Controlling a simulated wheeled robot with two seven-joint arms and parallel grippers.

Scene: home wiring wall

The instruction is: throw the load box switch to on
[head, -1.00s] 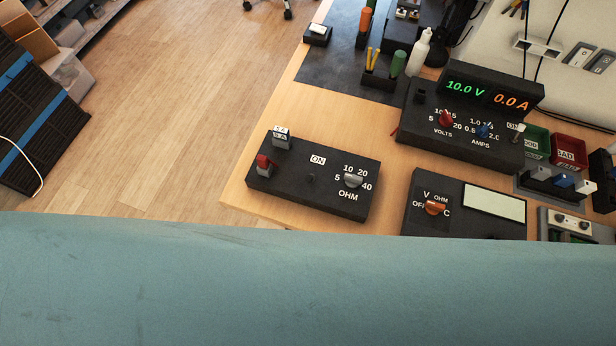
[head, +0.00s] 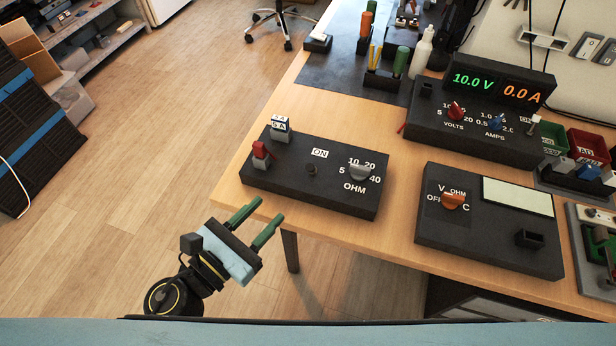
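The load box (head: 330,199) is a black box near the left front edge of the table, with a grey OHM knob (head: 359,173) at its right. Its ON label (head: 320,153) sits above a small dark round switch (head: 311,169); which way the switch is thrown is too small to tell. My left gripper (head: 269,208) has two green fingers spread apart with nothing between them. It is off the table edge, below and left of the load box in the picture, and apart from it. My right gripper is not in view.
A red-topped post (head: 261,150) and a 5 A block (head: 280,125) stand at the load box's left. A power supply (head: 475,133) reads 10.0 V and 0.0 A. A meter (head: 489,236) lies right of the load box, with bare table (head: 399,189) between.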

